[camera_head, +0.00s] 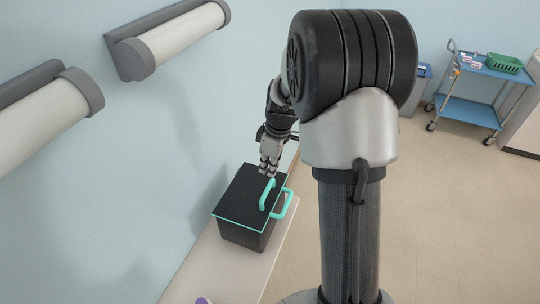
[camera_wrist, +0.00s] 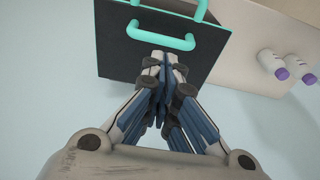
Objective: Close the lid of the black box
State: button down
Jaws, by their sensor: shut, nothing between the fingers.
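The black box (camera_head: 246,238) stands on the light bench beside the wall. A teal handle stands on the lid (camera_head: 266,194), and a second teal handle (camera_head: 285,204) shows at the box's right side. My gripper (camera_head: 268,172) is shut and empty, just above the far part of the lid. In the wrist view the shut fingertips (camera_wrist: 164,62) point at the lid (camera_wrist: 120,52), just short of the teal handle (camera_wrist: 161,36). Whether they touch the lid I cannot tell.
Bottles with purple caps (camera_wrist: 281,73) stand on the bench (camera_head: 205,266) beside the box; one cap (camera_head: 203,300) shows at the bottom edge. The wall is close on the left. A blue cart (camera_head: 468,100) stands far off across open floor.

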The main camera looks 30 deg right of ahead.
jog(key=f, duration=0.6)
jog(key=shift+w+a+f, duration=0.3)
jog(key=shift+w+f, duration=0.05)
jog(key=shift+w, duration=0.05)
jog(key=shift+w+f, duration=0.15)
jog(key=shift+f, duration=0.15)
